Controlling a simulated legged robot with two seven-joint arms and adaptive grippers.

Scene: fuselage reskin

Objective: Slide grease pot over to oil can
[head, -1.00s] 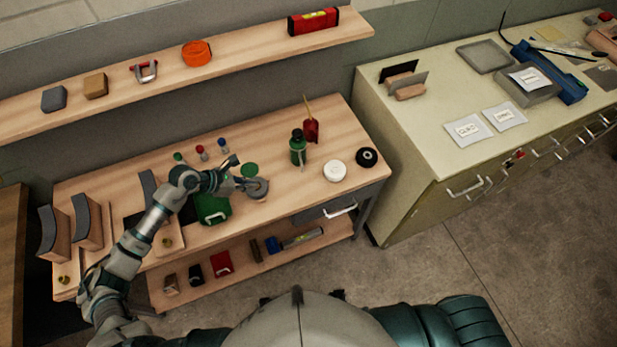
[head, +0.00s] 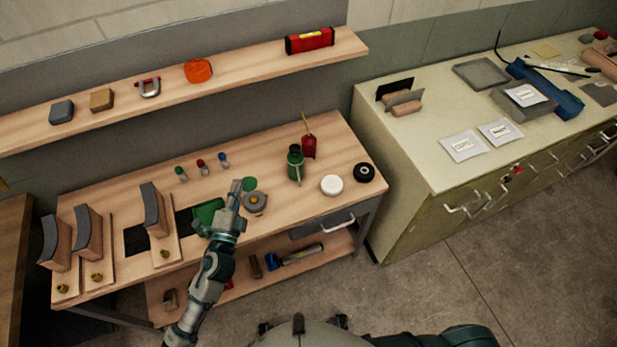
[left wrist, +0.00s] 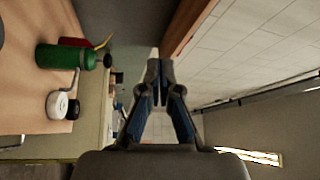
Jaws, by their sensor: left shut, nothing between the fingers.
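A round grey tin with a yellowish centre (head: 255,202), which looks like the grease pot, stands on the wooden workbench in the head view. A red can with a thin yellow spout (head: 309,147), which looks like the oil can, stands farther back and right. It is partly hidden behind a green bottle in the left wrist view (left wrist: 75,41). My left gripper (head: 236,186) is shut and empty, left of the tin and apart from it. Its closed fingers point up in the left wrist view (left wrist: 158,85). My right gripper is out of view.
The green bottle (head: 295,165) stands between tin and red can. A green disc (head: 249,184) lies just behind the tin. White (head: 332,185) and black (head: 364,172) rolls are at right. A green case (head: 207,213) is beside my arm. A shelf (head: 230,66) hangs above.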

